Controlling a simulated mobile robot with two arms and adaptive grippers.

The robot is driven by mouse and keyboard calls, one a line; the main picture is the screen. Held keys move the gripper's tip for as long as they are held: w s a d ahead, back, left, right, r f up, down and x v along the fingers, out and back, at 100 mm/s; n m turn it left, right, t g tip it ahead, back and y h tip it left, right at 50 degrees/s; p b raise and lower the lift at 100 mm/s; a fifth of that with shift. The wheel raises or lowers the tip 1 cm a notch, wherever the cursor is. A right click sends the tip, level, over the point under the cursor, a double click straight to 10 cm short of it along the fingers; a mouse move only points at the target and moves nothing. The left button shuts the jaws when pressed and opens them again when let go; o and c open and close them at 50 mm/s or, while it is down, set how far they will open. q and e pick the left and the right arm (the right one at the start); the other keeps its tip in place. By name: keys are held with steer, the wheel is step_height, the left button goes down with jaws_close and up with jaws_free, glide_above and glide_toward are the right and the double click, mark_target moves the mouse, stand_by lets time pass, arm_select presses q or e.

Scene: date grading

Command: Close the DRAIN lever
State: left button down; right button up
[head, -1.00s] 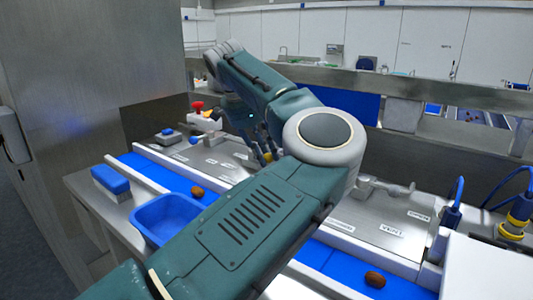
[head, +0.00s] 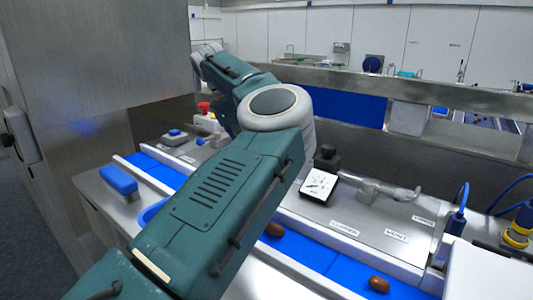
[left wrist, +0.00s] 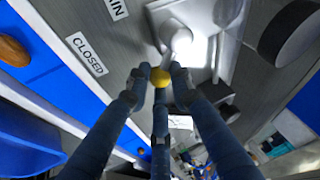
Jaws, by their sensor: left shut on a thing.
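The drain lever shows in the left wrist view as a pale metal arm (left wrist: 178,40) with a yellow knob (left wrist: 160,77) at its end. A CLOSED label (left wrist: 86,53) lies on the steel panel left of the knob, and a label partly cut off, ending in "IN" (left wrist: 116,8), is above it. The three dark fingers of my left gripper (left wrist: 158,80) are shut around the yellow knob. My right gripper is in neither view.
A blue belt (head: 315,250) with brown dates (head: 379,284) runs in front of the panel. A steel cabinet (head: 90,70) is at left.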

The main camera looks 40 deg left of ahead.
arm_select(q)
steer(key=shift+s+a+r+m+g+h+p, duration=0.3)
steer(key=shift+s+a+m+g+p, duration=0.15)
steer(key=shift+m+p, duration=0.35)
steer(key=m+p, duration=0.2)
steer(key=a+m+g+p, duration=0.1)
steer(key=m+p, duration=0.1)
steer(key=p, duration=0.1)
steer(key=s+a+m+g+h+p, duration=0.1)
steer(key=m+p, duration=0.1)
steer(key=p, duration=0.1)
steer(key=shift+a+r, duration=0.15)
steer(key=shift+a, duration=0.1)
steer(key=shift+a+f+m+g+p, duration=0.15)
steer(key=shift+a+m+g+p, duration=0.15)
steer(key=shift+m+p, duration=0.5)
steer(key=shift+a+f+m+g+p, duration=0.1)
steer(key=shift+a+m+g+p, duration=0.3)
steer(key=shift+p, duration=0.65)
steer(key=shift+w+d, duration=0.1)
steer(key=shift+d, duration=0.1)
steer(key=c, duration=1.7)
jaws_free()
steer(key=shift+o, duration=0.8)
steer(key=shift+a+f, duration=0.1)
